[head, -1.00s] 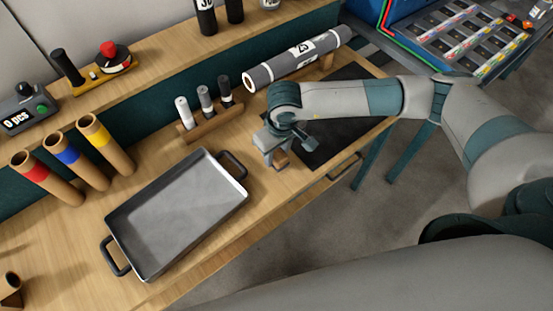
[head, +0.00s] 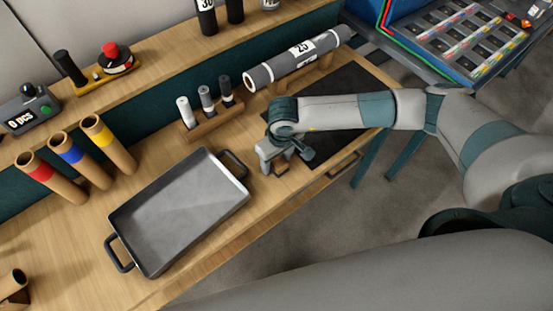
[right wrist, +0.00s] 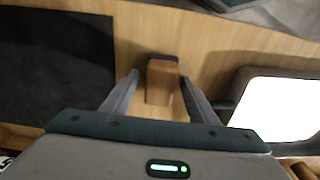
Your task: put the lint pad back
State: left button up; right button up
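The lint pad appears to be the small wooden block with a dark edge (right wrist: 162,82) in the right wrist view. It lies on the wooden table and is mostly hidden by my gripper in the head view. My right gripper (head: 285,166) is low over the table, right of the metal tray. In the right wrist view its two fingers (right wrist: 160,78) stand open on either side of the block, with a gap showing at the left finger. My left gripper is not in view.
A metal tray (head: 185,215) with black handles lies left of my gripper. A dark mat (head: 345,95) lies behind it. A grey roll (head: 300,62) and a rack of small rolls (head: 208,122) stand at the back. Coloured tubes (head: 72,160) lean at left.

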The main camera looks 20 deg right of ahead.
aim_at(279, 162)
jog(key=shift+r, duration=0.15)
jog(key=shift+r+p, duration=0.1)
jog(key=shift+p, duration=0.2)
notch_tip(279, 162, up, 12)
jog(key=s+b, duration=0.1)
jog(key=b, duration=0.4)
jog(key=shift+s+d, duration=0.2)
jog(key=shift+d, duration=0.05)
